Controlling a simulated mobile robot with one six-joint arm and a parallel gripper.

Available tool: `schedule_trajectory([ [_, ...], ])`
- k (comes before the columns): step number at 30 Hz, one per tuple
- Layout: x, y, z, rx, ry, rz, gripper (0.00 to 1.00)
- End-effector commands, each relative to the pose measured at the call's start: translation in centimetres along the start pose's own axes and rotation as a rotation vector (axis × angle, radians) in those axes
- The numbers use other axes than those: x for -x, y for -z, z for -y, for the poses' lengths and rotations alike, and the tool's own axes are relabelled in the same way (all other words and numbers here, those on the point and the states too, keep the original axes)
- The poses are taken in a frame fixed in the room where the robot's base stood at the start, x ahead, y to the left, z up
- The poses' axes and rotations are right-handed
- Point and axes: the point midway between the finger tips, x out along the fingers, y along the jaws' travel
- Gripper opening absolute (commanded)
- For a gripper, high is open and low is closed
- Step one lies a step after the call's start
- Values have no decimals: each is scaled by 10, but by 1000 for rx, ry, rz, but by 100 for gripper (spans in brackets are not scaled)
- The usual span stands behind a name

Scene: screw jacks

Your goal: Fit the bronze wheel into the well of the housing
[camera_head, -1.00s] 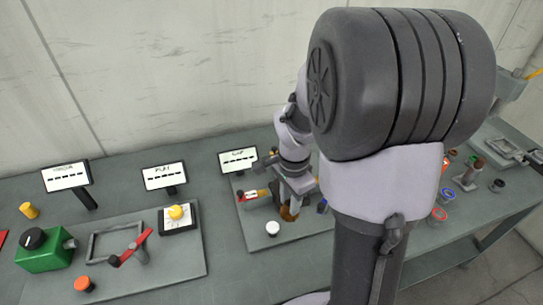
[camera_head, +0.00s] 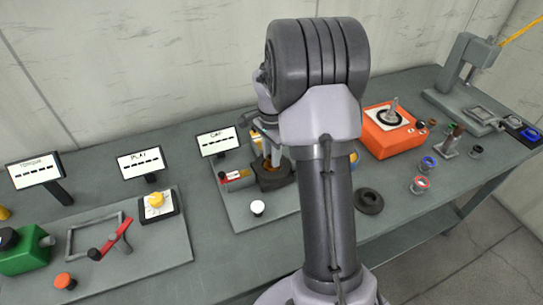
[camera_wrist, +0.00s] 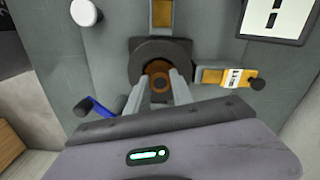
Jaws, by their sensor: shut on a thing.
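My gripper (camera_wrist: 158,88) is shut on the bronze wheel (camera_wrist: 159,67), which shows between its two fingertips in the wrist view. The dark grey housing (camera_wrist: 178,52) surrounds the wheel in that view, with its round rim behind and beside it. The fingers hide part of the wheel and the near rim, so I cannot tell how deep it sits. In the head view my gripper (camera_head: 271,158) points down over the housing (camera_head: 273,182), with a bit of bronze at the opening.
A dark ring (camera_head: 369,201) and an orange box (camera_head: 389,130) are to the right. My arm hides part of the bench.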

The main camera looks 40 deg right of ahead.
Motion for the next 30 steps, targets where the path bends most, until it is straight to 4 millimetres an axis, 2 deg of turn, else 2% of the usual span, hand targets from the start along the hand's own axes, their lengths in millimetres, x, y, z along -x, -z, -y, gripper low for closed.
schedule_trajectory([
  [3,-4,0,0,0,0,0,0],
  [4,-4,0,0,0,-1,0,30],
  [7,-4,0,0,0,-1,0,49],
  [17,1,0,0,0,-1,0,50],
  [20,19,0,0,1,1,-1,50],
  [24,62,0,0,0,2,-1,50],
  [30,108,0,0,0,1,0,50],
])
